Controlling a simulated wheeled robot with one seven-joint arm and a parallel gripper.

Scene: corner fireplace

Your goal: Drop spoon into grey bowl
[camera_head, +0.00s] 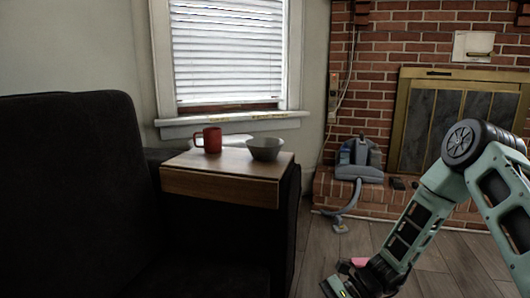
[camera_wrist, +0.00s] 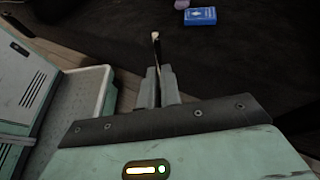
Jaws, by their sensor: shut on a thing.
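The grey bowl (camera_head: 265,149) sits upright on the wooden tray top (camera_head: 220,186) over the dark sofa's arm, right of a red mug (camera_head: 208,140). My gripper (camera_wrist: 162,84) is shut on a thin, light-tipped thing that looks like the spoon (camera_wrist: 156,42), seen nearly end-on in the wrist view. In the head view my wrist is low at the bottom edge, below and right of the bowl and well apart from it; the spoon cannot be made out there. The bowl does not show in the wrist view.
In the wrist view, a blue box (camera_wrist: 200,16) lies on a dark surface, with a purple thing (camera_wrist: 182,4) beside it. A grey vacuum cleaner (camera_head: 359,160) stands by the brick fireplace (camera_head: 375,90). The sofa (camera_head: 70,190) fills the left. A small pink thing (camera_head: 360,262) shows near my wrist.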

